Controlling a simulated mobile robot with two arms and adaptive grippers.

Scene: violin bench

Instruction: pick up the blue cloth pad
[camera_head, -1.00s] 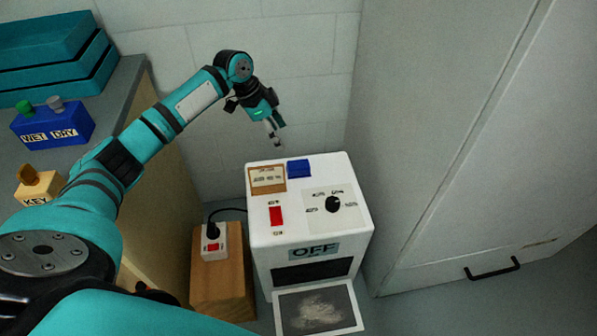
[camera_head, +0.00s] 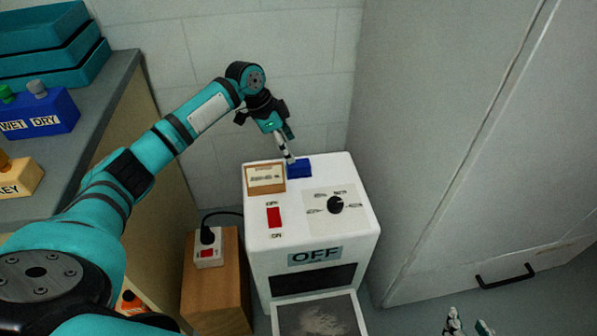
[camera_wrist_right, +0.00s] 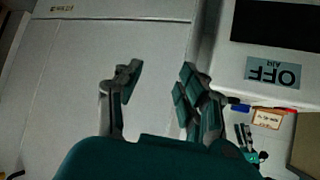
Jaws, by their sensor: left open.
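The blue cloth pad (camera_head: 301,169) lies on the back edge of the white machine's top, right of a small framed card. My left gripper (camera_head: 290,158) is open, pointing down, with its fingertips right at the pad's back left part. I cannot tell whether they touch it. In the right wrist view the pad is a thin blue strip (camera_wrist_right: 240,107), and the left gripper (camera_wrist_right: 246,138) is close by it. My right gripper (camera_wrist_right: 158,82) is open and empty, its fingers wide apart. Its fingertips also show at the bottom right of the head view (camera_head: 468,324).
The white machine (camera_head: 265,237) has a red switch (camera_head: 274,217), a black knob (camera_head: 335,204) and an OFF sign (camera_head: 315,256). A wooden block (camera_head: 230,280) with a plugged socket (camera_head: 208,251) stands left. A grey cabinet (camera_head: 450,150) is right, a bench (camera_head: 115,105) left.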

